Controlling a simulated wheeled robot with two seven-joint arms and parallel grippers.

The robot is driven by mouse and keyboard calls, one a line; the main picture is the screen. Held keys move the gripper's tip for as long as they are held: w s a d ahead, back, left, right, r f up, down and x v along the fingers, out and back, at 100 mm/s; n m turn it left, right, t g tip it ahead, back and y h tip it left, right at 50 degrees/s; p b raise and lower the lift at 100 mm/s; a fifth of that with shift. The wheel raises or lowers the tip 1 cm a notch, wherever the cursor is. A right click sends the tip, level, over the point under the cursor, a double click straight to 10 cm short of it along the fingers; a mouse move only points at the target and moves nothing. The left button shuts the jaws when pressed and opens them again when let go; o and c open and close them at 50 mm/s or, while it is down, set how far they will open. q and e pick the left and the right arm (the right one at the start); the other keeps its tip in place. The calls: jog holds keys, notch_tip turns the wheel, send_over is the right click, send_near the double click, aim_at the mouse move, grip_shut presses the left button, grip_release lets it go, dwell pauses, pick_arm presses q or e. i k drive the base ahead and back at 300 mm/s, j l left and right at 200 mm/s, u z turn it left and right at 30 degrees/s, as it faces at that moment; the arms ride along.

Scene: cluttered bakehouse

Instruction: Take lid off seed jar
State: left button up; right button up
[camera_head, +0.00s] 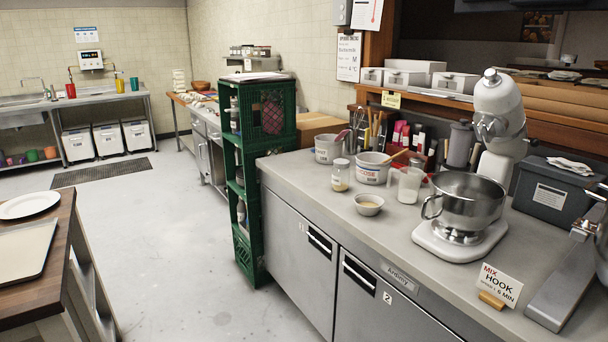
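A small glass jar (339,178) with a pale lid (341,162) stands upright on the grey counter, near its back-left part. The lid appears to sit on the jar's top. Pale contents fill the lower part; I cannot read any label, so I cannot confirm that they are seeds. A small bowl (368,208) with pale contents stands in front and to the right of the jar. Neither of my grippers is in view.
A white tub (373,176) and another pot (327,156) stand close behind the jar. A plastic jug (409,192) and stand mixer (463,225) are to the right. Green crates (244,230) stand at the counter's left end. The floor (185,255) in front is clear.

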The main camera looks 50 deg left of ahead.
aim_at(340, 176)
jog(key=u, duration=1.3)
jog(key=i+j, duration=0.5)
jog(key=i, duration=0.25)
jog(key=i+j+z, duration=0.15)
jog(key=i+j, duration=0.35)
jog(key=i, duration=0.2)
